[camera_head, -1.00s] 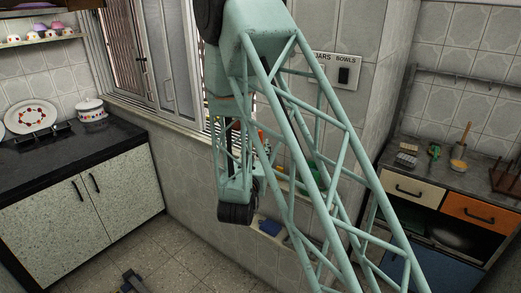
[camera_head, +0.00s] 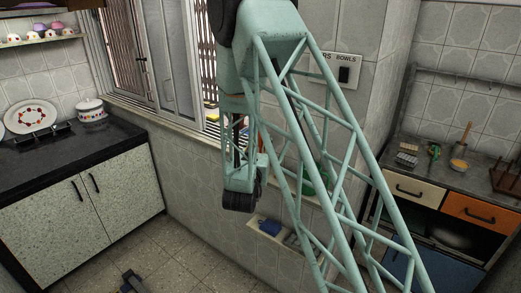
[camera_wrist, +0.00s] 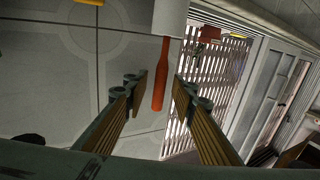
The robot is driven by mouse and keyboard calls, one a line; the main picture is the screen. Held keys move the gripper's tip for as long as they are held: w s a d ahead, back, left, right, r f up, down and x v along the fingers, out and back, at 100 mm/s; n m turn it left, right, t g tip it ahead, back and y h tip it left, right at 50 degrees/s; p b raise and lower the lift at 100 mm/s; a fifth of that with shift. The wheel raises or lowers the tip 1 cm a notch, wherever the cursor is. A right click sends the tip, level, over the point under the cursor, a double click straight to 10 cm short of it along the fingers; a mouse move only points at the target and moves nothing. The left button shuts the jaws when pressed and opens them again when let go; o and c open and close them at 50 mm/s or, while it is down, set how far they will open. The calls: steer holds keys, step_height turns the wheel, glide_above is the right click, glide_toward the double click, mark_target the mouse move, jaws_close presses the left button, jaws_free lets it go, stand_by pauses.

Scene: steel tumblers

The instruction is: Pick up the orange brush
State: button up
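In the wrist view, a long orange-red handle, apparently the orange brush (camera_wrist: 161,72), shows between my two fingers. Its upper end meets a pale white block (camera_wrist: 171,17), and its narrow neck widens into a rounded lower end. My gripper (camera_wrist: 160,92) is open, with one finger on each side of the handle. Gaps show on both sides, so neither finger visibly touches it. I cannot tell how far beyond the fingertips the handle is. In the head view the brush is not clearly visible, and my arm hides much of the window ledge.
A barred window (camera_head: 184,65) and tiled wall lie close to my arm. A small niche holds a blue item (camera_head: 268,226). A green item (camera_head: 309,184) shows behind my arm. A black counter (camera_head: 60,160) is at left, a cluttered cabinet top (camera_head: 470,178) at right.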

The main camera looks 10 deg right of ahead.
steer(key=shift+w+d, duration=0.15)
steer(key=shift+w, duration=0.25)
steer(key=shift+c, duration=0.7)
steer(key=c, duration=0.6)
